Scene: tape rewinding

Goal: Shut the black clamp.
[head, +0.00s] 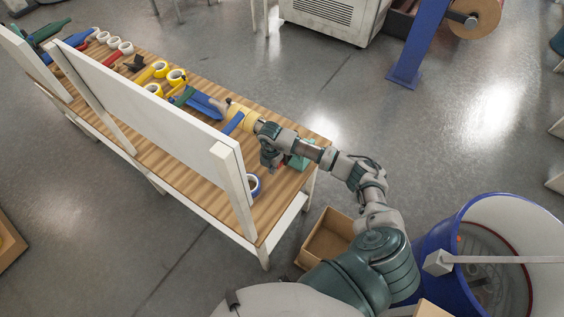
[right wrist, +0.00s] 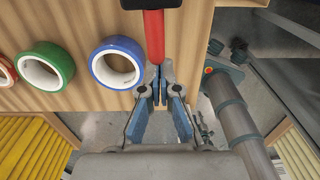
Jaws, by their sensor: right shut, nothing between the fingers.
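In the right wrist view, a red handle (right wrist: 154,38) runs down from a black part (right wrist: 150,3) cut off at the top edge; this appears to be the black clamp, but its jaws are out of view. My right gripper (right wrist: 161,82) is shut and empty, its fingertips close to the handle's lower end; I cannot tell whether they touch. In the head view my right gripper (head: 274,160) is at the near right end of the bench, and the clamp cannot be made out clearly there. My left gripper is not in view.
The wooden bench (head: 290,190) carries several tape rolls and tools. A blue tape roll (right wrist: 117,62) and a green one (right wrist: 46,66) lie left of the handle. A white panel (head: 150,95) stands along the bench. A cardboard box (head: 328,238) and blue drum (head: 440,240) are nearby.

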